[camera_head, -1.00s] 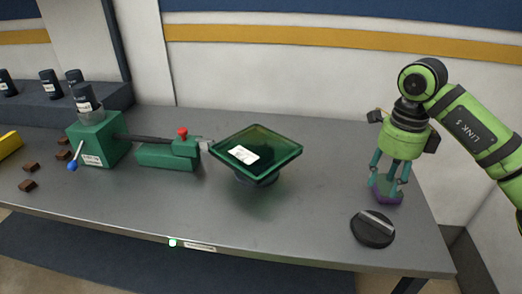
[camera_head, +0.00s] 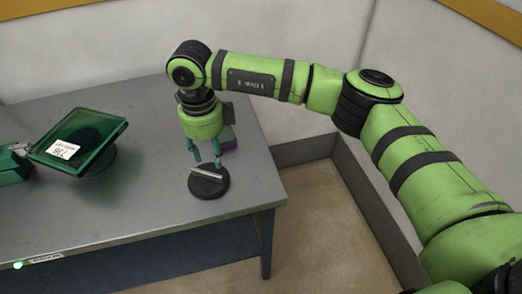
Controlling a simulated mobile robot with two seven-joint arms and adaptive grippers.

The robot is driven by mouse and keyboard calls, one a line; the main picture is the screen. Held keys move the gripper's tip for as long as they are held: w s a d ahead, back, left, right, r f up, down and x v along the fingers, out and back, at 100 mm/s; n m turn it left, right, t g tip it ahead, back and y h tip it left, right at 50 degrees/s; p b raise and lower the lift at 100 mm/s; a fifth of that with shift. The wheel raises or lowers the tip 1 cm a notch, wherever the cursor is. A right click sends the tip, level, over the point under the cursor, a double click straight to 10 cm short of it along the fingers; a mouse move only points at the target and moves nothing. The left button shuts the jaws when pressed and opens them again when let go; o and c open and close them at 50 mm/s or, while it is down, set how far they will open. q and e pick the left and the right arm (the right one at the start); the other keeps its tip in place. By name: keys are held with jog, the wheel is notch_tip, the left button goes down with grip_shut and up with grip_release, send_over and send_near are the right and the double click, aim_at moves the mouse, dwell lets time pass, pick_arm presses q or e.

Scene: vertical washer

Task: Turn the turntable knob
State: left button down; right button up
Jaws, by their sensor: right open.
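The turntable knob (camera_head: 209,181) is a round black disc with a pale raised bar across its top, near the right front corner of the grey table. My right gripper (camera_head: 206,162) points down at the knob's far edge, its two teal fingers spread apart with nothing between them. I cannot tell whether the fingertips touch the knob. The turntable (camera_head: 80,141), a green square tray with a white label, stands tilted to the left of the knob. My left gripper is out of view.
The table (camera_head: 150,200) is clear between turntable and knob. A green light (camera_head: 18,265) shows on its front edge. Bare floor and a low dark wall base (camera_head: 305,150) lie to the right.

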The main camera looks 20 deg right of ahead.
aim_at(209, 174)
jog(key=shift+s+a+f, duration=0.15)
jog(key=shift+a+f, duration=0.05)
jog(key=shift+a, duration=0.15)
jog(key=f+p, duration=0.1)
jog(key=a+f, duration=0.1)
jog(key=f, duration=0.1)
jog(key=shift+s+a+f+p, duration=0.1)
jog(key=shift+s+a+p, duration=0.05)
jog(key=shift+p, duration=0.25)
notch_tip(209, 174, down, 2)
jog(key=shift+f+p, duration=0.15)
jog(key=shift+p, duration=0.2)
jog(key=shift+d+f, duration=0.2)
jog(key=shift+f, duration=0.45)
jog(key=c, duration=0.7)
grip_shut()
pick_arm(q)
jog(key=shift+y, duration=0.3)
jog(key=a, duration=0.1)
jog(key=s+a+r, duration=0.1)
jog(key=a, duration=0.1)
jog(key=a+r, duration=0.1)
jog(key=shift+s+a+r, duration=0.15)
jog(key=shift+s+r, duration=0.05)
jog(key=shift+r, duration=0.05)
